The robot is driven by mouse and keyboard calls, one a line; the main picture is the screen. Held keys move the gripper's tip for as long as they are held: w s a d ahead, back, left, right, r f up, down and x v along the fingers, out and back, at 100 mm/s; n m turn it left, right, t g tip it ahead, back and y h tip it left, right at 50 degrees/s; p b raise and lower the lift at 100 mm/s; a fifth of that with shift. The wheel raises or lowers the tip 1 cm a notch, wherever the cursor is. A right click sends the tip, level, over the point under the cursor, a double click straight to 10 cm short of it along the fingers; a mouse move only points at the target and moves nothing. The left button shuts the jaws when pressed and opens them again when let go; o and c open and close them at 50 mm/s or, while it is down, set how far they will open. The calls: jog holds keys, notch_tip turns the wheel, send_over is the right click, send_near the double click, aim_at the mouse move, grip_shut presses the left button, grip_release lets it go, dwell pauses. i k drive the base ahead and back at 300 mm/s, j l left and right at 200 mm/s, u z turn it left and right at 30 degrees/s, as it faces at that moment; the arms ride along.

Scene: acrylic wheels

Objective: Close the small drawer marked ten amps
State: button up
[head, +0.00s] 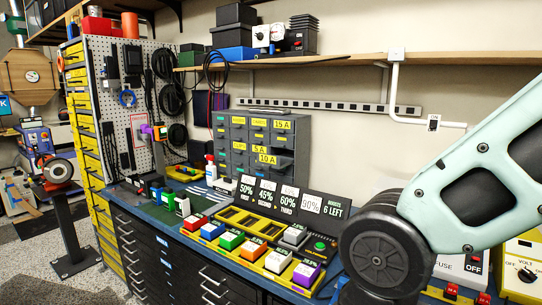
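A grey cabinet of small drawers (230,132) with yellow labels stands at the back of the blue-topped bench, against the wall. The drawer marked 10 A (268,160) is at its lower right. Its front sits forward of the cabinet face, so it appears pulled out. Drawers labelled 5 A (259,149) and 15 A (282,125) are near it. My arm comes in from the right edge, with a dark joint low in the picture, to the right of the cabinet. My gripper is not in view.
Percent signs (288,197) stand in front of the cabinet. Several coloured blocks (231,239) and a yellow tray (250,222) fill the bench front. A spray bottle (210,168) stands just left of the cabinet. A shelf (370,62) runs above. Yellow-and-white equipment (518,268) is at right.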

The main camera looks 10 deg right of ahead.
aim_at(278, 161)
jog(key=i+j+u, duration=0.1)
jog(key=i+j, duration=0.45)
jog(key=i, duration=0.25)
jog(key=i+j+u, duration=0.15)
jog(key=i, duration=0.25)
jog(key=j, duration=0.1)
